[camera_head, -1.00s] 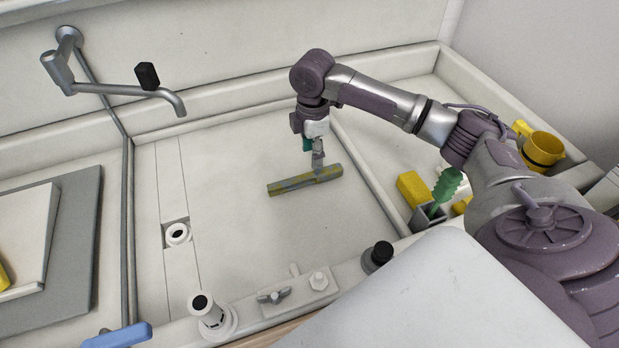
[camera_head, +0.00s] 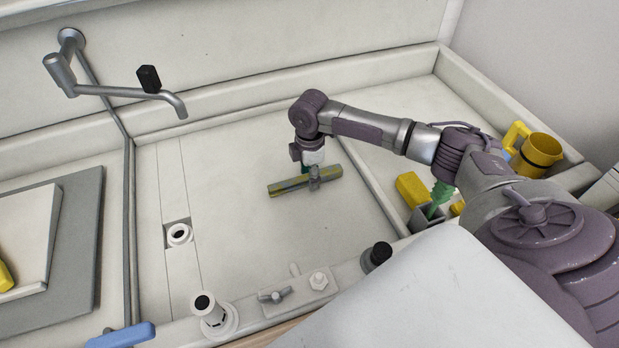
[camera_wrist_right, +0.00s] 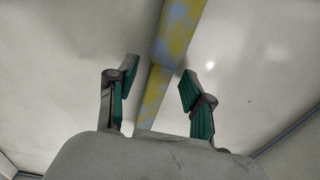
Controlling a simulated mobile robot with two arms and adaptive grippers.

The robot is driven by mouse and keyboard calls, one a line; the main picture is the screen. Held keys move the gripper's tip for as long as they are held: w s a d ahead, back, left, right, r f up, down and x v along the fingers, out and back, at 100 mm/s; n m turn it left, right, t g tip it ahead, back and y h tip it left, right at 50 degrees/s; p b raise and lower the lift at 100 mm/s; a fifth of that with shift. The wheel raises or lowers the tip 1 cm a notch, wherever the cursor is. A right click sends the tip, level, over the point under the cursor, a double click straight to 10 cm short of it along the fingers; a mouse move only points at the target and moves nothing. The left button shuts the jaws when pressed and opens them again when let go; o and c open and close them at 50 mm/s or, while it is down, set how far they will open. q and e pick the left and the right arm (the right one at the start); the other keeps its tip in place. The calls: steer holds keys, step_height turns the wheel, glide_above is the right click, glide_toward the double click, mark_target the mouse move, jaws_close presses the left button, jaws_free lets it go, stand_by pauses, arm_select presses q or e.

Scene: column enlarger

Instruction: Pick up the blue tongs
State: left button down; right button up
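A long bar, worn yellow with blue patches (camera_head: 290,186), lies on the floor of the white basin in the head view. It also crosses the upper middle of the right wrist view (camera_wrist_right: 178,28). I cannot tell whether it is the tongs. My right gripper (camera_head: 313,180) is over the bar's right part, pointing down. In the right wrist view the right gripper (camera_wrist_right: 160,78) is open, with one finger on each side of the bar, apart from it. A blue handle-like piece (camera_head: 120,337) shows at the lower left edge of the head view. My left gripper is out of view.
A grey holder (camera_head: 428,217) with a green item stands to the right, beside a yellow block (camera_head: 411,188) and a yellow jug (camera_head: 540,152). A metal faucet (camera_head: 125,90) hangs over the basin's left. Basin floor around the bar is clear.

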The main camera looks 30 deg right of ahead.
jaws_close()
steer(key=shift+r, duration=0.2)
